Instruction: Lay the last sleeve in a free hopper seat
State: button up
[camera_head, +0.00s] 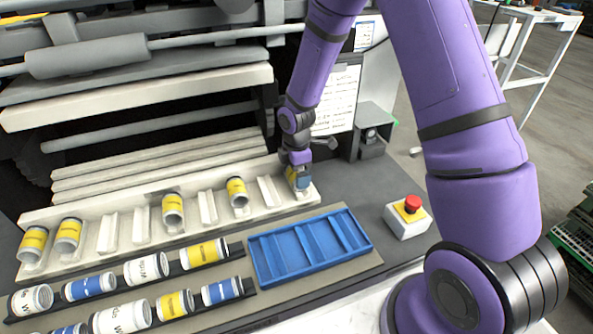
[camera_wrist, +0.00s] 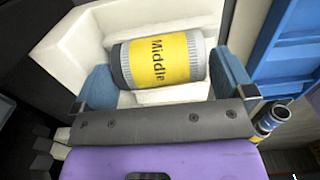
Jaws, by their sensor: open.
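A yellow-banded sleeve marked "Middle" (camera_wrist: 160,62) lies in a white hopper seat (camera_wrist: 62,50) in the wrist view. My gripper (camera_head: 299,182) is at the right end of the white hopper row (camera_head: 254,215) in the head view. Its blue finger pads stand open at either end of the sleeve, close to it. In the head view my gripper mostly hides this sleeve. Several other yellow-banded sleeves, such as one near the middle (camera_head: 173,209) and one further right (camera_head: 237,191), sit in the row. Some seats between them look empty.
An empty blue compartment tray (camera_head: 262,262) lies in front of the row. Dark racks hold white, blue and yellow sleeves (camera_head: 146,268) at front left. A red stop button on a box (camera_head: 411,205) stands at right. Machine bars (camera_head: 140,97) run behind the row.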

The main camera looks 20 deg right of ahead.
notch_tip(320, 180, up, 17)
jog(key=shift+f, duration=0.15)
dwell(0.8)
dwell(0.7)
